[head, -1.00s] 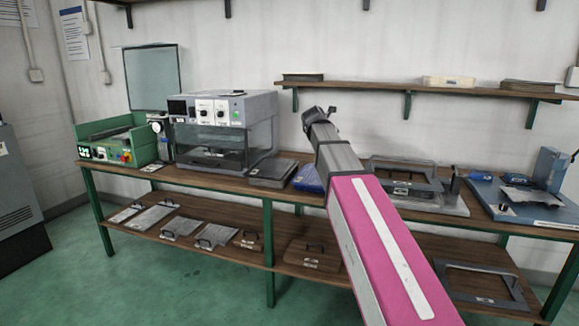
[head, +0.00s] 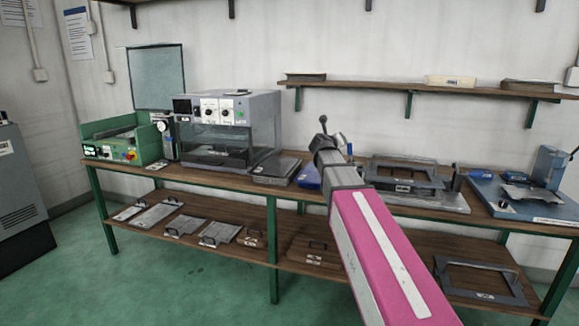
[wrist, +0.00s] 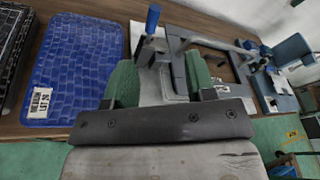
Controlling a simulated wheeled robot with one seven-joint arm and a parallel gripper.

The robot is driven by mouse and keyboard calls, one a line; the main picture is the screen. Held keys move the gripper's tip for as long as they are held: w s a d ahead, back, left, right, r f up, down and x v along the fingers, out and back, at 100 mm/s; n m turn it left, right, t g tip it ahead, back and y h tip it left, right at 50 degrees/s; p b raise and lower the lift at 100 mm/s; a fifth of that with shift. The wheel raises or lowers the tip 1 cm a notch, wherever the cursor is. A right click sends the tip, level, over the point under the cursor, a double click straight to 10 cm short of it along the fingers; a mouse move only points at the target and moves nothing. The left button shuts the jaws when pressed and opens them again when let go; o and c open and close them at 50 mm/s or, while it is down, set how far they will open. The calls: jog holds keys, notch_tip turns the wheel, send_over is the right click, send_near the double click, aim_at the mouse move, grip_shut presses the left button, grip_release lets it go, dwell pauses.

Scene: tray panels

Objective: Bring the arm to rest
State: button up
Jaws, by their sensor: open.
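My pink and grey arm reaches from the lower right of the head view toward the bench. Its end is above the bench's middle, and the fingers are not clear there. In the wrist view my gripper (wrist: 162,82) shows two green finger pads set wide apart, with nothing held between them. Beyond the pads is a grey metal fixture (wrist: 188,62) with a blue-handled lever (wrist: 152,20). A blue textured panel (wrist: 80,55) with a white label lies left of the pads, apart from them.
The wooden bench (head: 235,183) carries a green device (head: 120,140), a glass-fronted machine (head: 225,130), a dark flat stack (head: 276,168) and a blue-based press (head: 540,190). Handled plates lie on the lower shelf (head: 280,245). A wall shelf (head: 380,88) runs above. Green floor is clear in front.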

jog(key=s+a+f+n+y, duration=0.3)
jog(key=f+n+y, duration=0.1)
jog(key=f+n, duration=0.45)
jog(key=s+a+f+n+g+y, duration=0.1)
jog(key=s+a+f+n+y, duration=0.2)
jog(key=f+n+y, duration=0.35)
jog(key=s+a+f+n+y, duration=0.35)
jog(key=f+n, duration=0.45)
jog(key=n, duration=0.4)
jog(key=s+d+f+n+g+h, duration=0.3)
jog(key=s+f+g, duration=0.3)
jog(key=s+f, duration=0.4)
jog(key=s+d+f+n+g+h, duration=0.3)
jog(key=s+d+f+n+g, duration=0.2)
jog(key=s+f, duration=0.4)
jog(key=s+d+g, duration=0.1)
jog(key=s, duration=0.2)
jog(key=shift+s+f+g, duration=0.3)
jog(key=shift+s+f, duration=0.05)
jog(key=shift+s, duration=0.05)
jog(key=shift+d, duration=0.1)
